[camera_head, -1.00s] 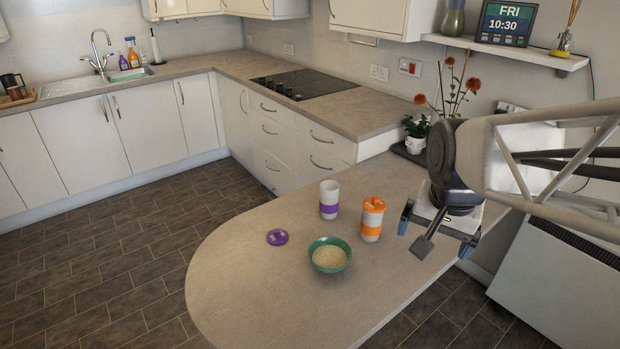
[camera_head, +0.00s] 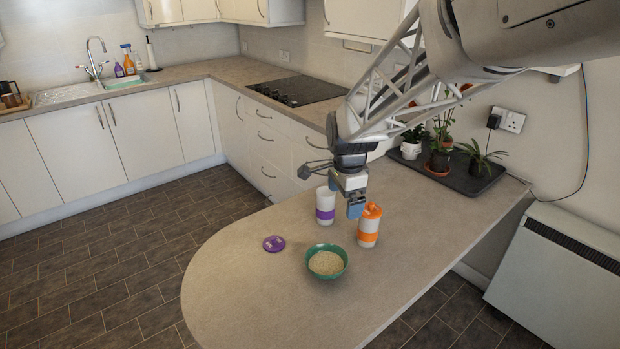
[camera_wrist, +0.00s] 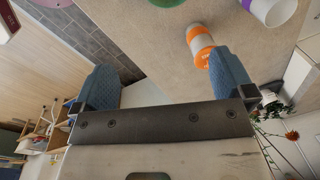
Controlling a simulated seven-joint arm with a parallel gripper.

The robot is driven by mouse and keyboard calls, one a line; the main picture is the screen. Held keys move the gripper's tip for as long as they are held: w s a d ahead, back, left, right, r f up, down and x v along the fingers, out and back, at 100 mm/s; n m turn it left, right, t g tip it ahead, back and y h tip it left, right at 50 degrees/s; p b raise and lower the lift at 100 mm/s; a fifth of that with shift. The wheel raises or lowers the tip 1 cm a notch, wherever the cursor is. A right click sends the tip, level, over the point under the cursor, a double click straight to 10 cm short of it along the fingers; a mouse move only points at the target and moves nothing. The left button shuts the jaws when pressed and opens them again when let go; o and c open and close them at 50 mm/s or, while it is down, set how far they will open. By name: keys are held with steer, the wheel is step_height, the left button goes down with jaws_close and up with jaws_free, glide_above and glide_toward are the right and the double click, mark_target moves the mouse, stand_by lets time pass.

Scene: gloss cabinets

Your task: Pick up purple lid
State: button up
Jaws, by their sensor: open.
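The purple lid (camera_head: 273,244) lies flat on the counter, left of the green bowl, in the head view. A white cup with a purple band (camera_head: 325,205) stands upright without a lid, behind and right of the lid. My gripper (camera_head: 331,190) is above the counter, near the white cup and the orange-lidded cup, apart from the purple lid. In the wrist view my gripper (camera_wrist: 165,85) is open and empty, its two blue fingers spread wide.
An orange-lidded cup (camera_head: 369,225) stands right of the white cup. A green bowl (camera_head: 327,262) of pale grains stands in front of them. Potted plants sit on a dark tray (camera_head: 462,180) behind. The counter's rounded left end (camera_head: 225,290) is clear.

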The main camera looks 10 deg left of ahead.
steer(key=w+a+f+m, duration=0.5)
steer(key=w+a+f, duration=0.45)
steer(key=a, duration=0.25)
steer(key=m+g, duration=0.1)
steer(key=m, duration=0.3)
glide_above(273, 237)
step_height(273, 237, down, 11)
steer(key=shift+w+a+f, duration=0.1)
steer(key=shift+w, duration=0.05)
steer(key=shift+f, duration=1.3)
steer(key=shift+f, duration=2.6)
steer(key=c, duration=0.8)
steer(key=shift+r, duration=0.15)
